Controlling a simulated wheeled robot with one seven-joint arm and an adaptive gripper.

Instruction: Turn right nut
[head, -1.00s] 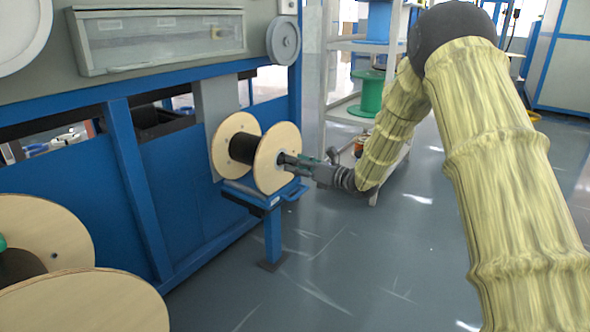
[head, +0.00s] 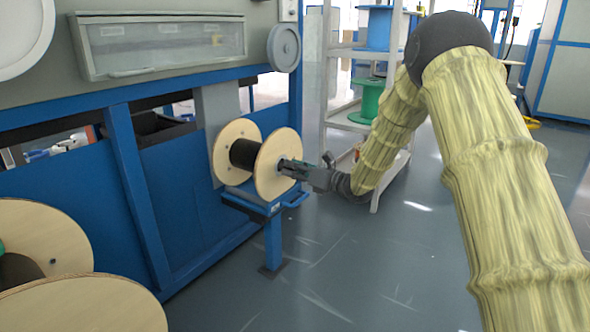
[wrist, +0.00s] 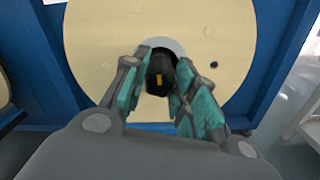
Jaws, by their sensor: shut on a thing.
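A wooden spool wound with black cable (head: 243,154) is mounted on the blue machine. My gripper (head: 290,168) is at the centre of the spool's right flange (head: 272,185). In the wrist view my gripper (wrist: 168,92) has its teal-padded fingers on both sides of a dark nut (wrist: 160,70) with a yellow mark, in front of the flange's centre hole. The fingers are shut on the nut. The nut's contact with the flange behind it is partly hidden by the fingers.
A blue stand (head: 272,230) is below the spool. Loose wooden spools (head: 85,300) are at the lower left. A shelf with a green reel (head: 369,100) stands behind my arm. The floor at the lower middle is clear.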

